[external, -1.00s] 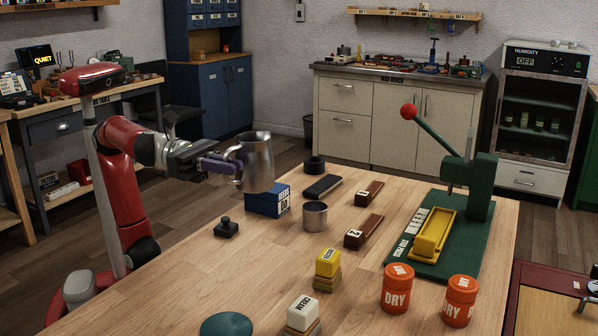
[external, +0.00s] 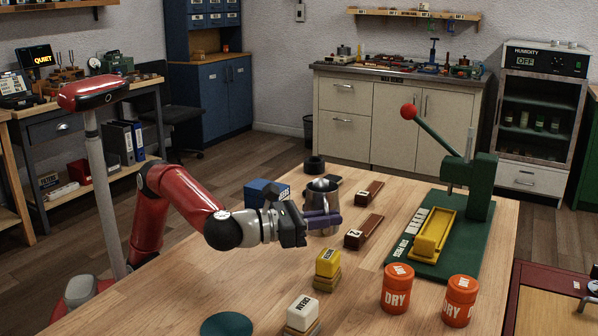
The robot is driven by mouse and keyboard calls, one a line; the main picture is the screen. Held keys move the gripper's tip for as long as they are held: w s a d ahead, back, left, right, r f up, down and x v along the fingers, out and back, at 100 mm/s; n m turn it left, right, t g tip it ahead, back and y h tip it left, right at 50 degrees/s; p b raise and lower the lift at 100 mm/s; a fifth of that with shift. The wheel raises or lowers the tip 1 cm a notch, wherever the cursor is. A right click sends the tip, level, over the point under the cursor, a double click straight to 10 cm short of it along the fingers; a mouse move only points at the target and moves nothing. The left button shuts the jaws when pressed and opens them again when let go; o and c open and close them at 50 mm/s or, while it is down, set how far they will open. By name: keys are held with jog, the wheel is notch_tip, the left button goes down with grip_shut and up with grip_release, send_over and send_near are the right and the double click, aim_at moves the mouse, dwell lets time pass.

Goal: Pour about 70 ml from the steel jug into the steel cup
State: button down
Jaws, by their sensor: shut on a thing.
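My gripper (external: 322,219) is shut on the steel jug (external: 321,196), with its purple fingers across the front of the jug. The jug is low over the middle of the wooden table, at the spot where the steel cup stands. The cup is hidden or nearly hidden behind my gripper and the jug, and I cannot tell their metal apart there. The jug's exact tilt and any stream of liquid cannot be made out.
A blue box (external: 262,193) stands left of the jug. Brown blocks (external: 364,231) lie to the right, and a yellow block (external: 328,262) is in front. The green press (external: 484,185) and orange DRY tins (external: 397,288) are further right.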

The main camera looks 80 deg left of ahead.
aim_at(311, 186)
jog(key=shift+a, duration=0.1)
dwell(0.3)
jog(key=a+f+n+b, duration=0.1)
jog(key=f+n+b, duration=0.1)
jog(key=b, duration=0.1)
jog(key=a+f+n+b, duration=0.1)
jog(key=shift+w+a+n+g+b, duration=0.3)
jog(key=shift+a+n+g+b, duration=0.05)
jog(key=shift+n+g, duration=0.05)
jog(key=shift+w+a+r+n, duration=0.1)
jog(key=shift+a+r+n, duration=0.45)
jog(key=shift+r, duration=0.2)
jog(key=a, duration=0.1)
jog(key=a+n, duration=0.1)
jog(key=r+n, duration=0.1)
jog(key=shift+w+a+g, duration=0.3)
jog(key=shift+a, duration=0.1)
jog(key=shift+w+a+r+n+h, duration=0.1)
jog(key=shift+a+r+n+h, duration=0.25)
jog(key=shift+n, duration=0.3)
jog(key=shift+w+a+r+n, duration=0.1)
jog(key=shift+a+r+n, duration=0.25)
jog(key=shift+a+n, duration=0.35)
jog(key=shift+a+r+n+h, duration=0.2)
jog(key=shift+r+n+h, duration=0.1)
jog(key=shift+n, duration=0.1)
jog(key=shift+w+a+r+n+g, duration=0.15)
jog(key=shift+a+r+n+g, duration=0.25)
jog(key=shift+r+n, duration=0.1)
